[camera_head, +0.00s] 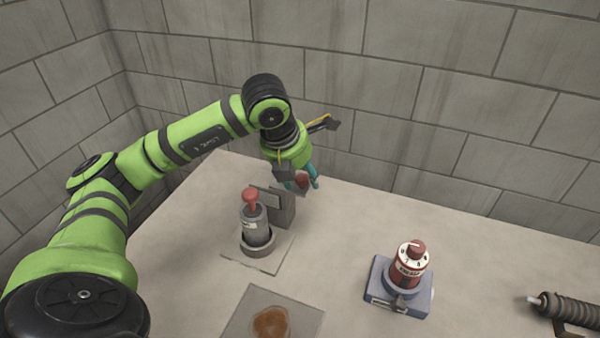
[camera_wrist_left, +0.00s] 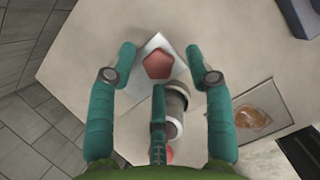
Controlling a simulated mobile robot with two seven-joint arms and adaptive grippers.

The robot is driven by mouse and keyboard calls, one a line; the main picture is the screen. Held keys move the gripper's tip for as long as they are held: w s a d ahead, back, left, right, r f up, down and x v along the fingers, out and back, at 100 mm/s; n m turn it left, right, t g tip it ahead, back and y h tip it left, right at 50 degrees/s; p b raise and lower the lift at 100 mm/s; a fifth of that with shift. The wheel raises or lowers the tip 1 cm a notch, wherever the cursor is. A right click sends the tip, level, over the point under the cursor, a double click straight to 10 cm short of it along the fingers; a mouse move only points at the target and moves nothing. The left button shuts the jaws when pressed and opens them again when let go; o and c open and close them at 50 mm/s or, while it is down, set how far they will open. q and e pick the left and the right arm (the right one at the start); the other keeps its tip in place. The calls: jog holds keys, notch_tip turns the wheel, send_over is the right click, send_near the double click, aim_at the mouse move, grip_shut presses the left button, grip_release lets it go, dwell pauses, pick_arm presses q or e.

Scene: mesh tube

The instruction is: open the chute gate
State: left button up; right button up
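A grey station stands on a pale plate on the table. It has a grey upright block (camera_head: 283,207) and a grey cylinder (camera_head: 256,232) with a red knob (camera_head: 251,196) on top. A second red knob (camera_head: 302,181) shows at the top of the block. I cannot tell which part is the chute gate. My left gripper (camera_head: 303,184) is over the block. In the left wrist view its teal fingers are spread, with the red knob (camera_wrist_left: 158,65) between them and gaps on both sides. The cylinder (camera_wrist_left: 175,104) shows below it. My right gripper is not in view.
A red dial device (camera_head: 408,265) on a blue base (camera_head: 382,292) stands to the right. A plate with a brown patch (camera_head: 270,323) lies in front. A dark ribbed cylinder (camera_head: 572,309) lies at far right. A block wall (camera_head: 400,100) rises behind the table.

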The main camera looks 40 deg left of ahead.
pick_arm(q)
jog(key=v, duration=1.2)
dwell(0.3)
